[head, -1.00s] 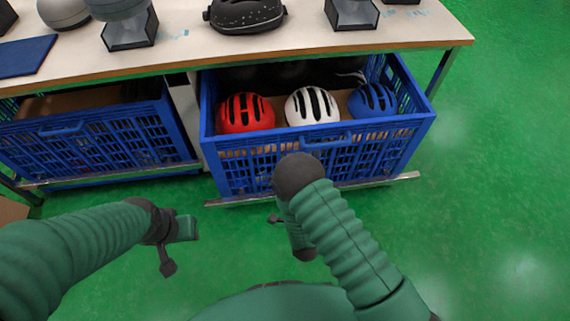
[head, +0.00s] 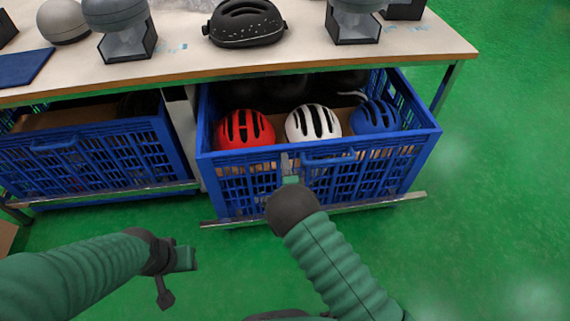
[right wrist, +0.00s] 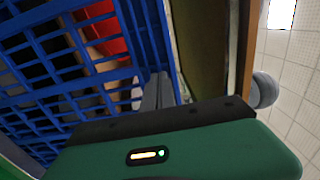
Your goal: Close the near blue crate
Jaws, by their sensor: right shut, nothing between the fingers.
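The near blue crate (head: 262,187) stands pulled out from under the table on a metal rail, open at the top. A red helmet (head: 245,129), a white helmet (head: 312,123) and a blue helmet (head: 375,117) sit in it. My right gripper (head: 286,162) is shut and empty, its fingers upright at the crate's front wall, left of the handle. In the right wrist view the fingers (right wrist: 158,90) stand beside the blue lattice; I cannot tell whether they touch it. My left gripper (head: 175,278) hangs low over the floor, away from the crate; its jaws are unclear.
A second blue crate (head: 90,160) is under the table at the left. The green floor (head: 490,200) at the right is clear.

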